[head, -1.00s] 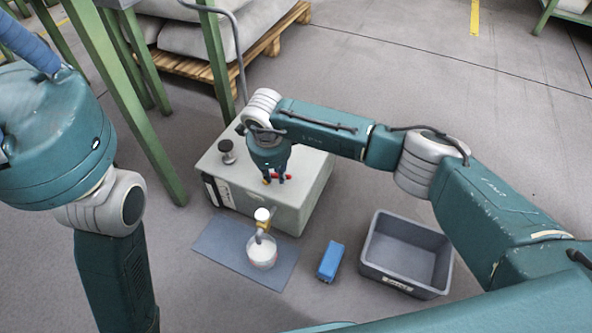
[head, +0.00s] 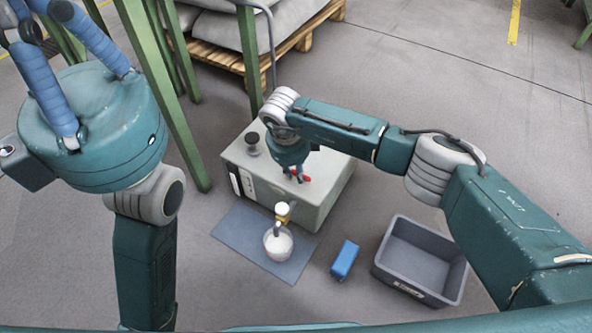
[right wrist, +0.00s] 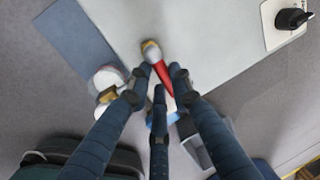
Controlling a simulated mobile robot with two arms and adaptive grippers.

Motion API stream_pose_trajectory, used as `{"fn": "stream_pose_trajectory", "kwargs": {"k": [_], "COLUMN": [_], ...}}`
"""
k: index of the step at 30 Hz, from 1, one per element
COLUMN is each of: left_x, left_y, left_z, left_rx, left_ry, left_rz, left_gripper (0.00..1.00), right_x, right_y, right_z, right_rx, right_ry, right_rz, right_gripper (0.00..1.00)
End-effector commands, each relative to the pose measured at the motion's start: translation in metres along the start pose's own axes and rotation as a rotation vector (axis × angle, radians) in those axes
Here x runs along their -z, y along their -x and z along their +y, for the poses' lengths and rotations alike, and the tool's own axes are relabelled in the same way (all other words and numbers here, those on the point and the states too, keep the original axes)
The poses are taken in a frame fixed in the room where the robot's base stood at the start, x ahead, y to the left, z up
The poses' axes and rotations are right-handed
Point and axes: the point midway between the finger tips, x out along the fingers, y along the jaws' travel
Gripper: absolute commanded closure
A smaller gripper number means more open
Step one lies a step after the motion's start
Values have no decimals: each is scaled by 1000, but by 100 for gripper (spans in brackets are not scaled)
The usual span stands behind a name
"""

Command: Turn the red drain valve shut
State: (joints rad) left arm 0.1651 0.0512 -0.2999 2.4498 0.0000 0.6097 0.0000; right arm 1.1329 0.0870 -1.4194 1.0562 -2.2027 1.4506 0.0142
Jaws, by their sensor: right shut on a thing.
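The red drain valve (head: 301,178) is a red lever on top of the pale grey metal box (head: 318,205). In the right wrist view the red lever (right wrist: 163,76) runs from a pale, yellowish pivot down between my fingers. My right gripper (head: 294,176) reaches down from above. Its fingers, also in the right wrist view (right wrist: 161,84), are closed around the lever, partly hiding it. My left gripper (head: 42,22) is raised near the camera at the upper left, its blue fingers spread and empty, with the tips partly cut off.
A blue block (head: 344,260) and an empty grey bin (head: 459,285) are to the right. A green post (head: 165,105) stands left of the box.

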Motion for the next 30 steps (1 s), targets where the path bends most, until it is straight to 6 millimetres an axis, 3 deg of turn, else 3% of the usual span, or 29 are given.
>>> {"fn": "stream_pose_trajectory", "kwargs": {"k": [4, 5, 7, 16, 20, 30], "left_x": [-1, -1, -1, -4, -3, -2], "left_y": [0, 0, 0, 2, 1, 0], "left_z": [0, 0, 0, 0, 0, 0], "left_rx": [0, 0, 0, -2, -1, 0], "left_ry": [0, 0, 0, -1, -1, 0], "left_rz": [-3, -4, -5, -12, -10, -6], "left_gripper": [100, 100, 100, 100, 100, 100], "right_x": [0, 0, 0, 0, -1, -1], "right_y": [0, 0, 0, 1, 11, 80], "right_z": [0, 0, 0, 0, -1, -1], "right_rx": [0, 0, 0, 0, 0, 2], "right_ry": [-3, -3, -2, -1, 0, 0], "right_rz": [-1, -1, -1, -1, -3, -4], "right_gripper": [100, 74, 60, 60, 60, 60]}}
